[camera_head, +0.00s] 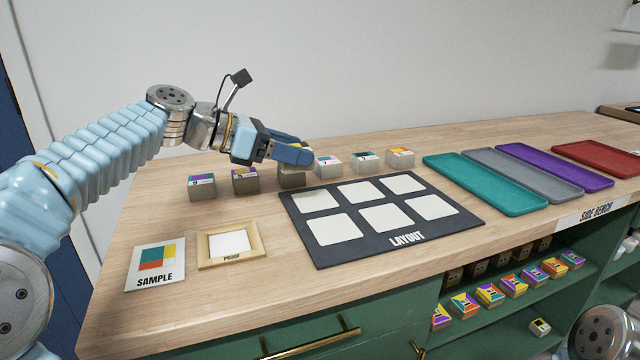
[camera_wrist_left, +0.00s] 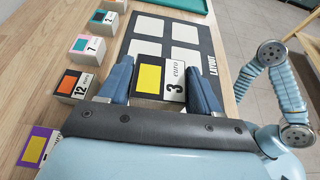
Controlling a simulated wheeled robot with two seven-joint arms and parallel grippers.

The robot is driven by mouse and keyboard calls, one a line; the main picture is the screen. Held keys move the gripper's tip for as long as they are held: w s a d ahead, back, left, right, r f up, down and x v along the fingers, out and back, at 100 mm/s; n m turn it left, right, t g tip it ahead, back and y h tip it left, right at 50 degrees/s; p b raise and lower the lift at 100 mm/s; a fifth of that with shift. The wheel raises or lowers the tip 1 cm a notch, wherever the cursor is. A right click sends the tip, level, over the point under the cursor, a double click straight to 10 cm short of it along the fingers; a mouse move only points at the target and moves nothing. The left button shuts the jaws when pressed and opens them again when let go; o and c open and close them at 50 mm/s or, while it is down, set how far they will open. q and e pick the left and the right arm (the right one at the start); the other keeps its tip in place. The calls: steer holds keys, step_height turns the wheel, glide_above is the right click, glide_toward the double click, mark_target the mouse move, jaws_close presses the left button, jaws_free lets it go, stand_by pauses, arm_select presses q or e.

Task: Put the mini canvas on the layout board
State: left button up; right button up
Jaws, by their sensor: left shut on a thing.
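My left gripper (camera_head: 290,155) is shut on a small block-like canvas (camera_wrist_left: 160,80), which has a yellow square in a black frame and a white label reading 3 euro. Both fingers flank it in the left wrist view. In the head view the fingers are over the back of the bench, and a block (camera_head: 291,180) shows partly beneath them. The black layout board (camera_head: 340,226) lies to the right and nearer, with several white squares, all bare. In the left wrist view the board (camera_wrist_left: 203,60) is ahead of the held canvas. My right gripper is out of view.
Other blocks (camera_head: 201,187) stand in a row behind the board. A sample card (camera_head: 155,266) and a wooden proof frame (camera_head: 253,246) lie at the front left. Teal (camera_head: 487,184), grey, purple and red trays lie at the right. Shelves below hold more blocks (camera_head: 490,294).

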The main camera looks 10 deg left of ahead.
arm_select(q)
glide_above(312, 201)
steer(key=f, duration=0.5)
steer(key=shift+s+a+f+b, duration=0.15)
steer(key=shift+s+f+b, duration=0.1)
steer(key=shift+b, duration=0.15)
steer(key=f, duration=0.3)
steer(key=shift+w+f+b, duration=0.3)
steer(key=shift+f+b, duration=0.1)
steer(key=o, duration=1)
steer(key=shift+o, duration=0.2)
steer(key=v, duration=1.2)
steer(key=shift+r, duration=0.1)
